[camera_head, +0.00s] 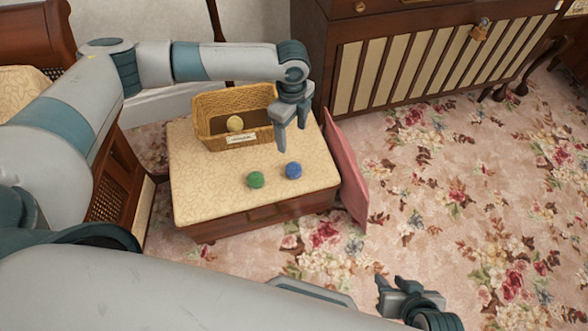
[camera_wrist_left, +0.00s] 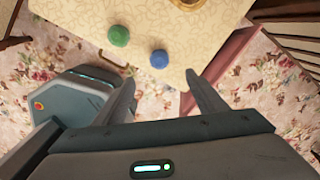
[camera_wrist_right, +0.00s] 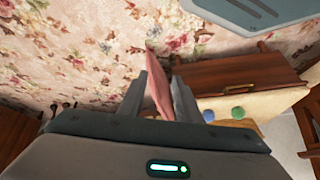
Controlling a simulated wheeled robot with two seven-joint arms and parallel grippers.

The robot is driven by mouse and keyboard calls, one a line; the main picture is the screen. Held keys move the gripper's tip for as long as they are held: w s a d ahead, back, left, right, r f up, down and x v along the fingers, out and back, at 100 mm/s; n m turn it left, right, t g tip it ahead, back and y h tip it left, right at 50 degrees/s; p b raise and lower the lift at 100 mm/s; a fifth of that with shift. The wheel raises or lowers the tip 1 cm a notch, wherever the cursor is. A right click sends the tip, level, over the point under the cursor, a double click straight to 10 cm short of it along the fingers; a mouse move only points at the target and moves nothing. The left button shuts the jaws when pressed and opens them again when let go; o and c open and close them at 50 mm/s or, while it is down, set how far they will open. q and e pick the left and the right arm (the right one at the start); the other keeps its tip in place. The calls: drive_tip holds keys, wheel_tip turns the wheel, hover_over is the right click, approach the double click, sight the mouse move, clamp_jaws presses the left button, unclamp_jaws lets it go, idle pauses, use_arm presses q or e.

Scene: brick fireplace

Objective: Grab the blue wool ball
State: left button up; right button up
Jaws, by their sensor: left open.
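The blue wool ball (camera_head: 293,170) rests on the cream cushion top (camera_head: 205,190) of a low stool, near its front right. A green ball (camera_head: 256,179) lies just left of it. My left gripper (camera_head: 292,137) is open and empty above and behind the blue ball. In the left wrist view the blue ball (camera_wrist_left: 159,59) shows beyond the gap between the fingertips (camera_wrist_left: 160,82), not touching them. My right gripper (camera_head: 391,281) is off to the lower right over the carpet, its fingers apart (camera_wrist_right: 158,80). The blue ball also shows in the right wrist view (camera_wrist_right: 208,115).
A wicker basket (camera_head: 205,128) with a yellow ball (camera_head: 235,124) inside stands at the back of the stool. A pink panel (camera_head: 346,175) leans at the stool's right side. A striped wooden cabinet (camera_head: 400,70) stands behind. Flowered carpet (camera_head: 450,190) is open to the right.

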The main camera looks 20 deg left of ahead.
use_arm(q)
drive_tip(key=b, duration=0.2)
hover_over(294, 166)
drive_tip(key=f, duration=1.1)
drive_tip(key=shift+w+a+f, duration=0.15)
drive_tip(key=shift+a, duration=0.15)
drive_tip(key=shift+f, duration=0.35)
use_arm(e)
drive_tip(key=shift+w+a+r+t+y, duration=0.15)
drive_tip(key=shift+w+a+t+y, duration=0.15)
drive_tip(key=shift+a, duration=0.3)
drive_tip(key=shift+w+a+r+t+y, duration=0.2)
drive_tip(key=shift+a+t, duration=0.2)
drive_tip(key=shift+a, duration=0.2)
drive_tip(key=shift+w+d+f, duration=0.1)
use_arm(q)
drive_tip(key=shift+d+f, duration=0.15)
drive_tip(key=shift+f, duration=0.45)
drive_tip(key=f, duration=0.3)
drive_tip(key=shift+s+d+b, duration=0.1)
drive_tip(key=shift+s+b, duration=0.1)
drive_tip(key=shift+b, duration=0.15)
drive_tip(key=shift+f, duration=0.5)
use_arm(e)
drive_tip(key=shift+w+a+r+t, duration=0.3)
drive_tip(key=shift+w+a+t, duration=0.15)
drive_tip(key=shift+a, duration=0.25)
drive_tip(key=shift+s, duration=0.1)
